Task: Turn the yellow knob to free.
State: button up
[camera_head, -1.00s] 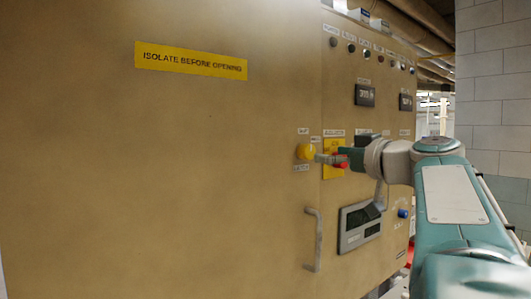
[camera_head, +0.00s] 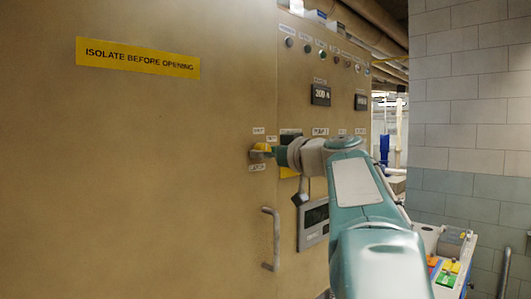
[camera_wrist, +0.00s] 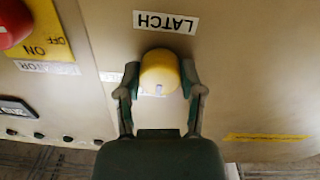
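The yellow knob (camera_wrist: 160,72) is a round cap on the tan cabinet front, with a small pale mark on its near edge. It also shows in the head view (camera_head: 262,147), partly covered by my gripper (camera_head: 264,154). In the wrist view, the two fingers of my gripper (camera_wrist: 160,75) stand on either side of the knob, their tips level with it. They lie very close to its sides; I cannot tell whether they touch it. A LATCH label (camera_wrist: 166,22) appears upside down above the knob. Another label behind the knob is mostly hidden.
A red knob (camera_wrist: 12,24) on a yellow ON/OFF plate (camera_wrist: 48,42) is at the wrist view's upper left. In the head view, a vertical handle (camera_head: 276,240) sticks out below the knob. A display (camera_head: 320,95) is above. A tiled wall (camera_head: 470,120) stands right.

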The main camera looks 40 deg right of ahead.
jog(key=shift+m, duration=0.3)
jog(key=m, duration=0.3)
jog(key=shift+m, duration=0.3)
jog(key=m, duration=0.4)
jog(key=shift+m, duration=0.3)
jog(key=m, duration=0.4)
jog(key=shift+m+y, duration=0.3)
jog(key=shift+m, duration=2.1)
jog(key=o, duration=1.2)
jog(key=shift+w, duration=0.15)
jog(key=shift+d, duration=0.1)
